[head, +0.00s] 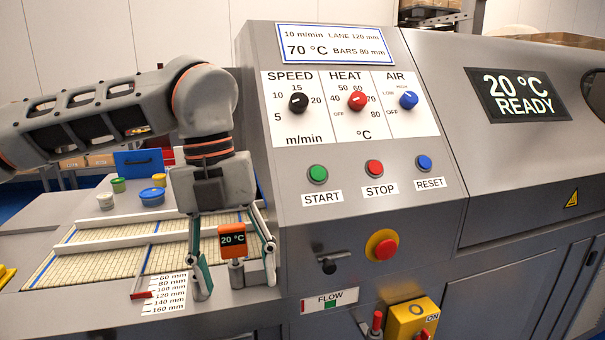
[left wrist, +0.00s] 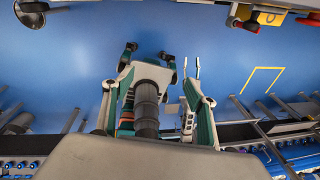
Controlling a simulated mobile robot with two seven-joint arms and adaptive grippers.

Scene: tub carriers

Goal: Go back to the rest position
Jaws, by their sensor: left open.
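My left gripper (head: 235,268) hangs fingers-down over the near right end of the conveyor, at the left side of the grey control cabinet (head: 365,215). Its two fingers are spread apart, with nothing visibly held. In the head view a small orange 20 °C display (head: 233,240) shows between the fingers; I cannot tell whether they touch it. My left arm comes in from the left, above the belt. The left wrist view shows a blue floor behind the gripper.
The conveyor belt (head: 100,262) has long rails and a millimetre scale (head: 166,293). Green, yellow and blue tubs (head: 152,196) stand behind it. The cabinet carries knobs, push buttons, a red emergency stop (head: 382,245) and a yellow switch (head: 411,319). The oven screen (head: 518,95) reads 20 °C READY.

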